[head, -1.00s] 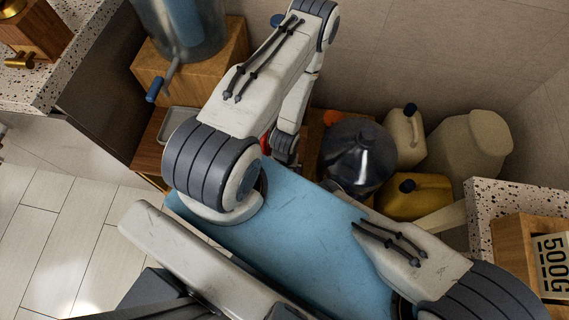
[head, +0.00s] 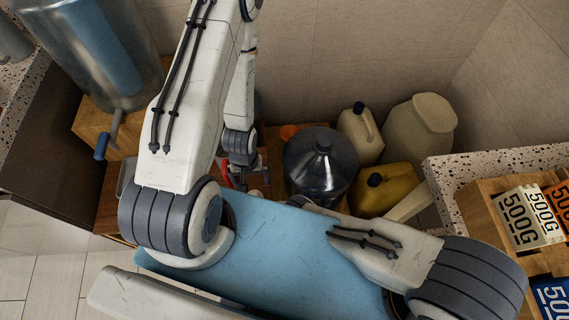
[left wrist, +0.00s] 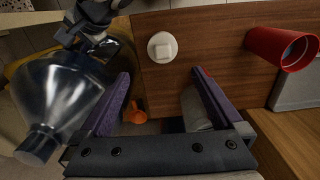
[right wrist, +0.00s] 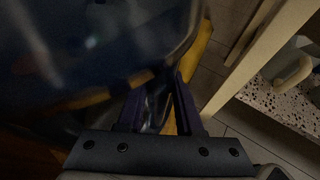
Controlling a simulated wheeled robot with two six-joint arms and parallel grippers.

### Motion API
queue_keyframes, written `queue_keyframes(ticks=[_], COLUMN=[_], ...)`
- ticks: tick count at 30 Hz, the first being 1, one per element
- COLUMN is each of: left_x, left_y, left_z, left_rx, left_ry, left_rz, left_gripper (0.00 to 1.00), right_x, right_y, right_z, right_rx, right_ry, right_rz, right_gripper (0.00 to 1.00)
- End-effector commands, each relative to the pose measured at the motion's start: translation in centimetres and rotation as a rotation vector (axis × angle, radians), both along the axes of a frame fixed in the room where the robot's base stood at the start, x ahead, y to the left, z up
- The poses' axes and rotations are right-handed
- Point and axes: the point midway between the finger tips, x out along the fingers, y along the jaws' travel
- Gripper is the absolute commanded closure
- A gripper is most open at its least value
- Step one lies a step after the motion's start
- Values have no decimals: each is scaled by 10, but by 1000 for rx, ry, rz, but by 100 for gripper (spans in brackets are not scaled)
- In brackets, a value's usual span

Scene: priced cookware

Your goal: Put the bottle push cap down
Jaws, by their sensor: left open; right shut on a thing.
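A round white cap with a raised square middle, likely the push cap (left wrist: 162,47), lies on a wooden surface in the left wrist view. My left gripper (left wrist: 163,82) is open, its two purple fingers apart with nothing between them, and the cap lies just beyond the tips. In the head view the left gripper (head: 241,172) hangs over the wooden box, partly hidden by its arm. My right gripper (right wrist: 158,100) is shut on part of the large clear jug (head: 320,163); the view is dark there. The jug also fills the left of the left wrist view (left wrist: 62,92).
A red cup (left wrist: 283,48) lies right of the cap beside a grey tray (left wrist: 297,85). A blue surface (head: 270,250) lies in front. A speckled counter (head: 480,165) is at right.

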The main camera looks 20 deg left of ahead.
Motion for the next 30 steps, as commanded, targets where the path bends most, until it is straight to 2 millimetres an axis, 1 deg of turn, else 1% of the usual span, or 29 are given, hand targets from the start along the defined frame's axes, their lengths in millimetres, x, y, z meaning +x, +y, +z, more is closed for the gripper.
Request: queue_keyframes(ticks=[1,2,5,7,10,14,15,17,18,20,21,24,27,30], left_x=[8,12,27,36,43,43,41,36,30,22,15,-6,-28,-48], left_y=[-4,-7,-22,-35,-56,-84,-92,-104,-111,-122,-128,-142,-150,-153], left_z=[9,15,42,65,100,145,159,180,193,214,227,258,284,303], left_rx=[1,2,4,5,3,-4,-7,-13,-17,-23,-28,-41,-55,-66], left_ry=[-9,-12,-20,-26,-31,-39,-40,-44,-45,-47,-48,-51,-53,-52], left_rz=[-27,-45,-124,-190,-286,-411,-448,-506,-544,-604,-643,-741,-831,-905], left_gripper=[0,0,0,0,0,0,0,0,0,0,0,0,0,0], right_x=[0,0,0,0,0,0,0,0,0,0,0,0,0,0], right_y=[0,0,0,0,0,0,0,0,0,0,0,0,0,0], right_z=[1,1,0,0,0,0,0,0,0,0,0,0,0,0], right_rx=[0,0,0,0,0,0,0,0,0,0,0,0,0,0], right_ry=[-1,-1,-1,-1,-1,-1,-1,-1,-1,-1,-1,-1,-1,-1], right_rz=[1,1,1,1,1,1,1,1,1,0,0,1,0,0], right_gripper=[100,100,100,100,100,100,100,100,100,100,100,100,100,100])
